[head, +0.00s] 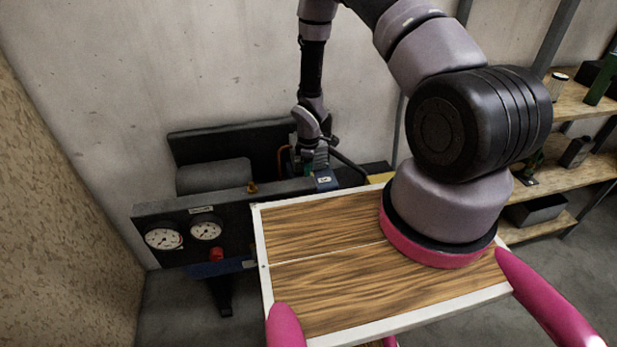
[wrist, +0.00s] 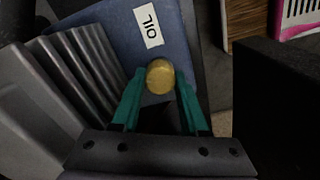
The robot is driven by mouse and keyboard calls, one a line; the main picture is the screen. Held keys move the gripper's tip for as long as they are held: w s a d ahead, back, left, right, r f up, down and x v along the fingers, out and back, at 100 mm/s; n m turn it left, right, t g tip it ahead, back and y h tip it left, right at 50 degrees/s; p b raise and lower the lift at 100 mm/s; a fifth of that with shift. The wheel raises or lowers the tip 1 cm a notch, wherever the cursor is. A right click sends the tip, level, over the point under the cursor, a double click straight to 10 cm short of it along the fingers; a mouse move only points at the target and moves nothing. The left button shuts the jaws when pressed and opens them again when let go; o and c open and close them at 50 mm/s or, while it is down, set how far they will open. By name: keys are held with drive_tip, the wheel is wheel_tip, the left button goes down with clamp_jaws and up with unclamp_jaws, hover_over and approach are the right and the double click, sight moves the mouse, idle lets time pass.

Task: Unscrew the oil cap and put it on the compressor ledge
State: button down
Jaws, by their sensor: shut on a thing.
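The oil cap is a round brass-yellow cap (wrist: 160,76) in the wrist view, beside a white OIL label (wrist: 149,27) on a blue block (wrist: 113,24). My gripper (wrist: 159,80) has its green fingers on either side of the cap, shut on it. In the head view my gripper (head: 317,163) points down at the same small blue block (head: 326,183), and the cap is hidden there. Whether the cap still sits on its neck cannot be told. The compressor (head: 215,178) is a dark machine with a grey cylinder against the wall. Which surface is its ledge is unclear.
Two gauges (head: 164,238), a red knob (head: 216,254) and a small brass fitting (head: 252,187) are on the compressor's front left. A yellow patch (head: 381,178) lies right of the blue block. My wood-topped base fills the foreground. Shelves (head: 575,159) stand at right.

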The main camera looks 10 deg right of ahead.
drive_tip(key=n, duration=0.6)
drive_tip(key=shift+c, duration=1.7)
unclamp_jaws()
drive_tip(key=shift+c, duration=0.8)
